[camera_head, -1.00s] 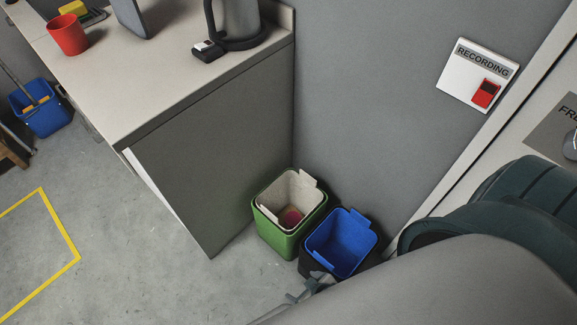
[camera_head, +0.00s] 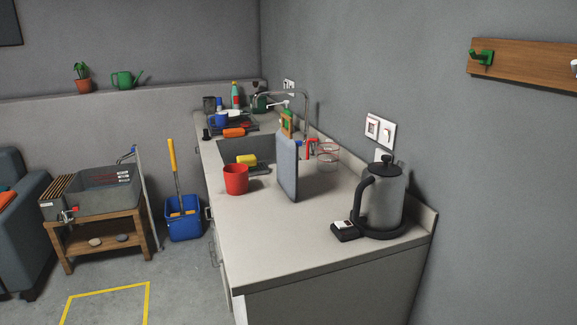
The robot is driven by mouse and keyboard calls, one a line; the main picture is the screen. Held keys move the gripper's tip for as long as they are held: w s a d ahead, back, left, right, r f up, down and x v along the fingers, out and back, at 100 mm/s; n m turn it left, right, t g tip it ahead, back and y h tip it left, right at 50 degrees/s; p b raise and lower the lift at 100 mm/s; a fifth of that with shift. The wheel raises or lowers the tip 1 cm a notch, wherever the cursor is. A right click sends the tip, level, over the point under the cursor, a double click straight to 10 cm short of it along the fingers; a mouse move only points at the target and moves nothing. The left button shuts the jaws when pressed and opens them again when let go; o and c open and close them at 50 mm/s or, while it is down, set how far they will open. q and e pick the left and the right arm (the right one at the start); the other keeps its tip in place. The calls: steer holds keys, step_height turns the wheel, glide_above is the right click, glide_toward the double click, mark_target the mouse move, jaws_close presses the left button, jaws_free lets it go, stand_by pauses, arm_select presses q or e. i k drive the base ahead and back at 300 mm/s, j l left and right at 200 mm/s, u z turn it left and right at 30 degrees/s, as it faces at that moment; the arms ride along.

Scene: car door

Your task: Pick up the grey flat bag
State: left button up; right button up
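A flat grey-blue slab-like thing (camera_head: 287,167) stands upright on the counter, right of the red cup. It looks like the grey flat bag, but I cannot be sure. I see it at a steep angle, its narrow edge toward me. Nothing holds it. Neither of my grippers is in view.
The counter (camera_head: 290,255) carries a red cup (camera_head: 236,180), a kettle (camera_head: 382,200), a small black box (camera_head: 345,231) and a clear glass (camera_head: 327,156). The sink (camera_head: 246,148) lies behind. A blue bucket (camera_head: 184,222) stands on the floor left. The counter's front stretch is bare.

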mark_target(287, 150)
steer(key=i+j, duration=0.2)
steer(key=j, duration=0.15)
steer(key=i+j+z, duration=0.1)
steer(key=j, duration=0.3)
steer(key=i+j, duration=0.25)
steer(key=i+j+z, duration=0.1)
steer(key=j, duration=0.4)
steer(key=i, duration=0.1)
